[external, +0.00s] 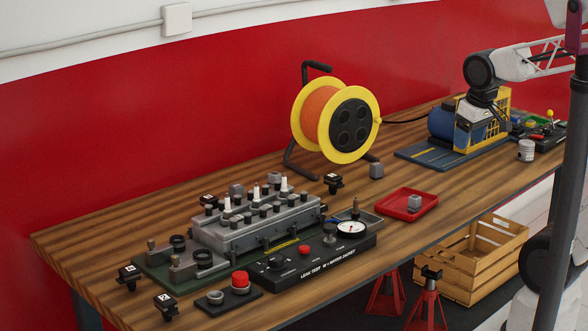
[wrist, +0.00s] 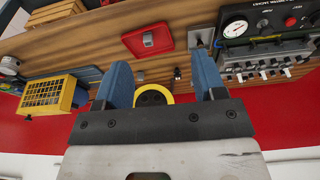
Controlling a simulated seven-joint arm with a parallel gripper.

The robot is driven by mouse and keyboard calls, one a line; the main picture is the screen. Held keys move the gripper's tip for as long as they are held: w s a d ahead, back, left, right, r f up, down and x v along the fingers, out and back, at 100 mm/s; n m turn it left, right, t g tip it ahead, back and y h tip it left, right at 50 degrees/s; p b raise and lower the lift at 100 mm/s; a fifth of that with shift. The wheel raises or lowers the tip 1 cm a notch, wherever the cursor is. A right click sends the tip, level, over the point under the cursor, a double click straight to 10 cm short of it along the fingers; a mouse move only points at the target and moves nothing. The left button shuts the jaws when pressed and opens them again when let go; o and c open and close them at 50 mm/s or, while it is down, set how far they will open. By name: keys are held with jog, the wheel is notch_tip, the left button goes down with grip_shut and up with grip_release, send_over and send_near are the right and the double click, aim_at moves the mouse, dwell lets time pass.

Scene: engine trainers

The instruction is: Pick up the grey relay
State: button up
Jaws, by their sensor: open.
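A small grey block that looks like the relay (external: 414,202) sits on a red tray (external: 388,204) right of the middle of the bench. In the wrist view the grey block (wrist: 148,40) shows on the red tray (wrist: 165,29), beyond my fingertips. Other similar grey blocks stand on the bench, one near the cable reel (external: 376,170), so I cannot tell for sure which is the relay. My gripper (wrist: 163,75) is open with two blue fingers wide apart and nothing held between them. In the external view its end overlaps the yellow-caged machine, above the bench and apart from the tray.
A yellow and orange cable reel (external: 340,120) stands at the back. The engine block (external: 250,225) and black leak-test panel (external: 320,258) fill the left front. The yellow-caged machine (external: 496,118) is at right. A wooden crate (external: 490,262) and red stands are below the bench.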

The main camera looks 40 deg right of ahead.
jog(key=m+g, duration=0.3)
jog(key=m, duration=1.7)
send_over(378, 163)
jog(key=f, duration=1.7)
jog(key=shift+s+a+f, duration=0.1)
jog(key=shift+s+a, duration=0.2)
jog(key=shift+w+d+f, duration=0.25)
jog(key=shift+f, duration=0.1)
jog(key=shift+f, duration=1.25)
